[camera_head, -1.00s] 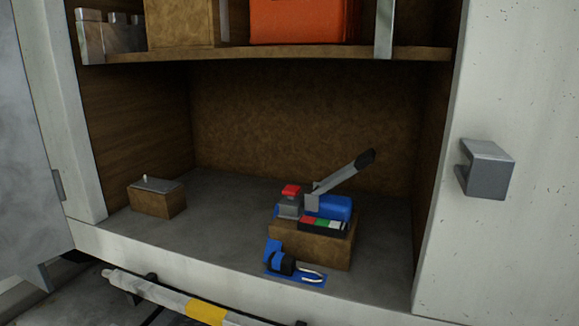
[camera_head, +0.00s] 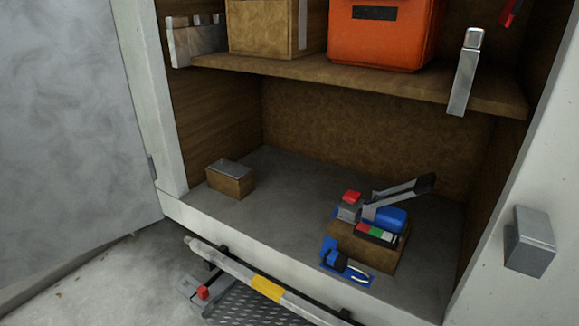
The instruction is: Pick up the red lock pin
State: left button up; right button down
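A small red piece (camera_head: 203,292) sits on a grey metal bracket low at the left end of the step, below the truck's open compartment. It looks like the red lock pin, but it is too small to tell its shape. Another red block (camera_head: 352,196) sits on the grey and blue device on the compartment floor. Neither of my grippers is in view.
A white bar with a yellow band (camera_head: 268,287) runs above the dark step plate (camera_head: 248,308). A grey door (camera_head: 70,130) stands open at left. A wooden block (camera_head: 231,180) and a blue clamp-like tool (camera_head: 345,263) are in the compartment. An orange case (camera_head: 385,38) is on the shelf.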

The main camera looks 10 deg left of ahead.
aim_at(203, 292)
jog(key=u, duration=1.1)
jog(key=z, duration=0.4)
